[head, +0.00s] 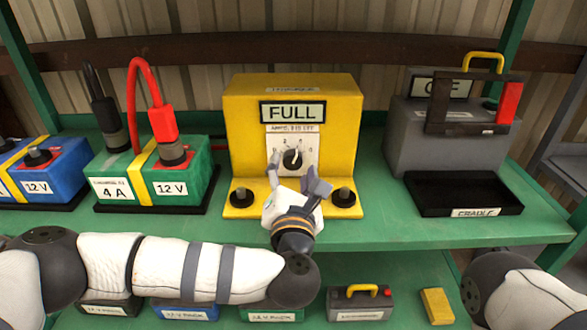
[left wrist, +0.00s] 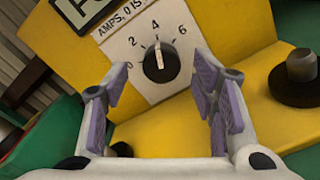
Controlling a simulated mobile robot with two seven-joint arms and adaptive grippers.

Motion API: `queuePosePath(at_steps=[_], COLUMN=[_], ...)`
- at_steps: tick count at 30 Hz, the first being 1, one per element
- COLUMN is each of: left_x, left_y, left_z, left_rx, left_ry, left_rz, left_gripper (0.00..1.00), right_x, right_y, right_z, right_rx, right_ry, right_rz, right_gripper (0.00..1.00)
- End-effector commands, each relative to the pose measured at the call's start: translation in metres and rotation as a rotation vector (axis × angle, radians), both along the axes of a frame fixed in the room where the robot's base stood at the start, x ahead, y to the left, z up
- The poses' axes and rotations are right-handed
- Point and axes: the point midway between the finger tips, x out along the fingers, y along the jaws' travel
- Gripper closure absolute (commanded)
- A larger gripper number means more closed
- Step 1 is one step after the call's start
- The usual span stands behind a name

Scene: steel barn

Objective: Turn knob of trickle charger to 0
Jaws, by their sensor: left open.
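The trickle charger (head: 240,120) is a yellow box on the green shelf, with a FULL sign on its front. Its round black knob (head: 292,160) sits on a white dial plate marked 0, 2, 4 and 6. In the left wrist view the knob (left wrist: 160,62) has a pale pointer line aimed near the 4. My left gripper (head: 296,178) is open and empty, just in front of the dial and slightly below the knob. Its two fingers stand to either side below the knob, apart from it. My right gripper is out of view.
Black terminals (head: 343,197) stand on the charger's base. A green 12 V battery (head: 140,190) with a red clamp and a blue battery (head: 60,170) are to the left. A grey box with a black cradle tray (head: 440,205) is right. Smaller packs lie on the lower shelf.

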Motion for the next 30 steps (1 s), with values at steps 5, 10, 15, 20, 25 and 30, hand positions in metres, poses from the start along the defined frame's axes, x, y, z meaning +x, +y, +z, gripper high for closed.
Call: queuePosePath(at_steps=[5, 10, 15, 20, 25, 30], left_x=[0.0125, 0.0129, 0.0126, 0.0125, 0.0124, 0.0123], left_y=[-0.0005, -0.0006, -0.0007, -0.0007, -0.0007, -0.0006], left_z=[-0.0006, -0.0004, -0.0005, -0.0005, -0.0013, -0.003], left_rx=[0.001, 0.001, 0.001, 0.001, -0.01, -0.069], left_ry=[0.002, 0.002, 0.002, 0.002, 0.002, 0.004], left_rz=[-0.002, -0.002, -0.002, -0.002, -0.003, -0.002], left_gripper=[0.47, 0.47, 0.77, 0.95, 0.95, 0.95], right_x=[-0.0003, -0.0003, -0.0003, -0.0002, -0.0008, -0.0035], right_y=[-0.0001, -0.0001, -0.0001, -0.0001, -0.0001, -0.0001], right_z=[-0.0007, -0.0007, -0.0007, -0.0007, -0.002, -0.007], right_rx=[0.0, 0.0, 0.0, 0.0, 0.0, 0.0], right_ry=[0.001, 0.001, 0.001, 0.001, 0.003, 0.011], right_rz=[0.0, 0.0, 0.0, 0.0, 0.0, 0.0], right_gripper=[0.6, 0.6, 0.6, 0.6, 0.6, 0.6])
